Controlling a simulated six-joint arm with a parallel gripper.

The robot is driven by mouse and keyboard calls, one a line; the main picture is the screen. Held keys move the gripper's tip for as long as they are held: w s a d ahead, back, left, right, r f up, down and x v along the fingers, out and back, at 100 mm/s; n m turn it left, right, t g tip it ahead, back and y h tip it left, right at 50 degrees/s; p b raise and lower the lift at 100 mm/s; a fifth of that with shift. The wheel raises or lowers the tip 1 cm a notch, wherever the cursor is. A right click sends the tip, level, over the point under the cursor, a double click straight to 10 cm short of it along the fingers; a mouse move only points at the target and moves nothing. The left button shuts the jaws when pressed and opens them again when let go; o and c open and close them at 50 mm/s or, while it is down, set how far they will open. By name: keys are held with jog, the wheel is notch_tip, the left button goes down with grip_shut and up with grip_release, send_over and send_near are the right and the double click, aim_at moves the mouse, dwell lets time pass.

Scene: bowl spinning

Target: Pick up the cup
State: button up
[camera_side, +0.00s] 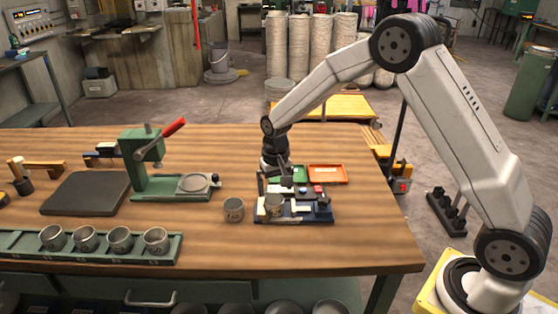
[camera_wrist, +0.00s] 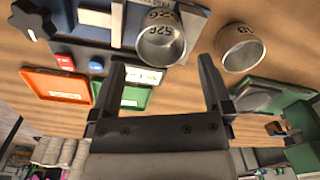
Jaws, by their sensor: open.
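A grey metal cup (camera_side: 274,205) stands upright at the fixture with blue and white parts. In the wrist view this cup (camera_wrist: 162,42) carries dark digits and lies just past my fingertips, in line with the gap. A second grey cup (camera_side: 234,209) stands on the bare table to its left; it also shows in the wrist view (camera_wrist: 239,48), to the right of the gap. My gripper (camera_side: 285,178) is above and behind the fixture. Its two fingers (camera_wrist: 159,72) are spread apart with nothing between them.
A green rack (camera_side: 25,241) with several similar cups lies along the front left edge. A green press with a red handle (camera_side: 150,165) stands left of centre. Green (camera_side: 291,174) and orange (camera_side: 328,174) trays lie behind the fixture (camera_side: 322,214). The table right of it is clear.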

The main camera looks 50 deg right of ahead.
aim_at(274, 198)
jog(key=shift+w+a+f, duration=0.1)
jog(key=shift+a+f, duration=0.05)
jog(key=shift+f, duration=2.15)
jog(key=shift+c, duration=0.2)
jog(key=c, duration=1)
jog(key=shift+r, duration=0.1)
jog(key=shift+c, duration=0.2)
jog(key=shift+r, duration=0.85)
jog(key=s+r, duration=1.1)
jog(key=s, duration=0.3)
